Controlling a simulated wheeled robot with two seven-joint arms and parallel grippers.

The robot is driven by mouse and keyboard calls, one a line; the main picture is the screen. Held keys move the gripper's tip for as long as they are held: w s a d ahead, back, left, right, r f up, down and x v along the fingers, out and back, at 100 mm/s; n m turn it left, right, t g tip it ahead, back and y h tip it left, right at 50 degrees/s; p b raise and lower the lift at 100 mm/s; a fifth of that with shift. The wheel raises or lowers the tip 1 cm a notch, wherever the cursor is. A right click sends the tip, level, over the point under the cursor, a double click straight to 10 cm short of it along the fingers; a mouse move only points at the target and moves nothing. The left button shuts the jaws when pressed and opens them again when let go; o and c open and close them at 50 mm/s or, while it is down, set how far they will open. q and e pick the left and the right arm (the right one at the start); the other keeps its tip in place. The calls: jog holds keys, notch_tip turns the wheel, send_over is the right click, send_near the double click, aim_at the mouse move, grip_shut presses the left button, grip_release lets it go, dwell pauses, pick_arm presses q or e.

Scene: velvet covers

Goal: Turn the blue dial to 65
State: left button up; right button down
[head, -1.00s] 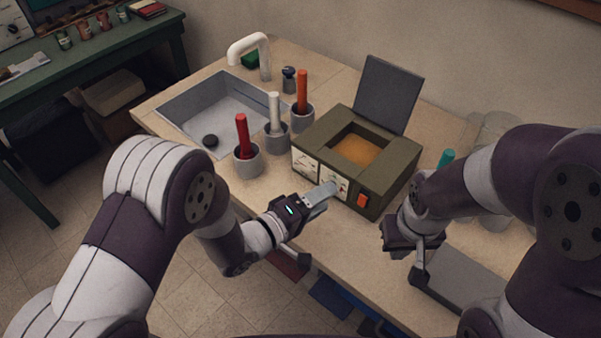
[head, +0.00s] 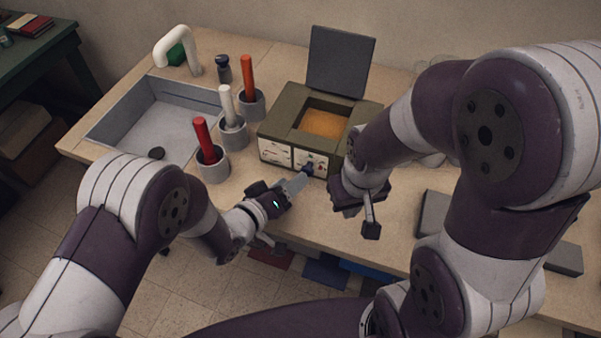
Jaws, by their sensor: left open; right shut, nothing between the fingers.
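An olive-green box (head: 284,120) with an open dark lid (head: 340,62) stands on the bench. Its front carries two white dial panels. A small dark blue dial (head: 309,167) sits on the right-hand panel (head: 318,160); its reading is too small to make out. My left gripper (head: 302,178) is open, its fingers pointing at the dial from the front left. The fingertips are at or just short of the dial; contact cannot be told. My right gripper (head: 371,231) is shut and empty, hanging right of the box's front. My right arm hides the box's right end.
Grey cups with a red rod (head: 203,134), a white rod (head: 227,102) and an orange rod (head: 248,76) stand left of the box. A sink (head: 140,122) with a white tap (head: 178,40) lies further left. A grey slab (head: 433,212) lies at right.

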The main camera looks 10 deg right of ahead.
aim_at(308, 168)
pick_arm(q)
jog(key=x, duration=0.4)
jog(key=shift+d, duration=0.4)
jog(key=shift+w+d+f, duration=0.15)
jog(key=shift+w, duration=0.15)
jog(key=c, duration=1.1)
jog(key=shift+o, duration=0.2)
